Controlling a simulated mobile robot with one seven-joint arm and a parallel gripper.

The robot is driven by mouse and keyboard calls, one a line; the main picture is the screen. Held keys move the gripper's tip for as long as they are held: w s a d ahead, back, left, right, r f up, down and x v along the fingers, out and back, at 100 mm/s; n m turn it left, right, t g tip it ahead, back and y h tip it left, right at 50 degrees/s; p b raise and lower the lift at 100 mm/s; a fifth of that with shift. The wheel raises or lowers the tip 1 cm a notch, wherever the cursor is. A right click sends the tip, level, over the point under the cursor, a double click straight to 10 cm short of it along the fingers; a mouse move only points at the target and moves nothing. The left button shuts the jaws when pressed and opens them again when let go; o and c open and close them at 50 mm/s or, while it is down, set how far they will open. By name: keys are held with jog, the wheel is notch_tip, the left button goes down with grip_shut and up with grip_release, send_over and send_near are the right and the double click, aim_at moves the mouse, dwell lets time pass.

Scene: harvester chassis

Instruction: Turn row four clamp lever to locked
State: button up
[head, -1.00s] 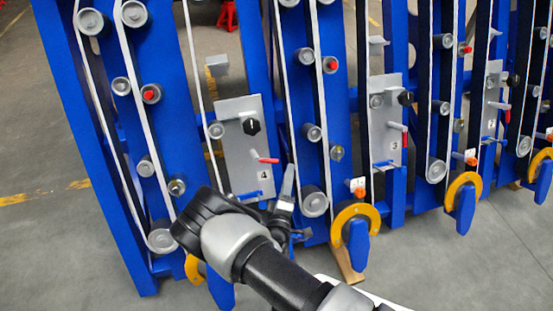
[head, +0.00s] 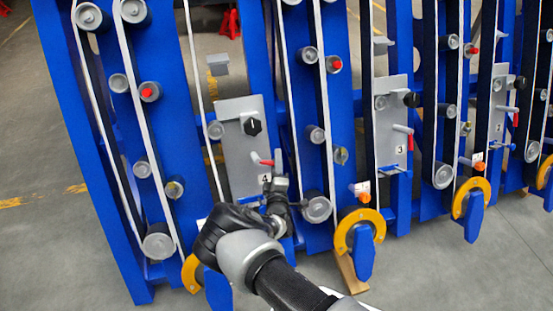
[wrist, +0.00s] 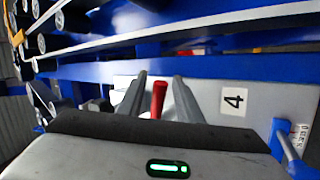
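The row four plate (head: 241,140) is a grey panel marked 4, with a black knob (head: 252,127) and a short red-handled lever (head: 265,162). My gripper (head: 273,186) is at the plate's lower part, just below this lever in the head view. In the wrist view, the red handle (wrist: 159,99) lies between the two grey fingers of my gripper (wrist: 160,80). The fingers are apart, with gaps beside the handle; I cannot tell how far away in depth it is. A blue part (wrist: 288,145) is at the plate's edge beside a small lettered label.
Blue frame posts with rollers and white belts stand close on both sides. A similar row three plate (head: 393,130) is to the right. Yellow rings with blue handles (head: 363,240) are low on the frame. Grey floor (head: 450,270) is free in front.

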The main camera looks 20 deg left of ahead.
jog(key=shift+b+x, duration=0.3)
jog(key=shift+x, duration=1.2)
jog(key=shift+c, duration=0.5)
grip_shut()
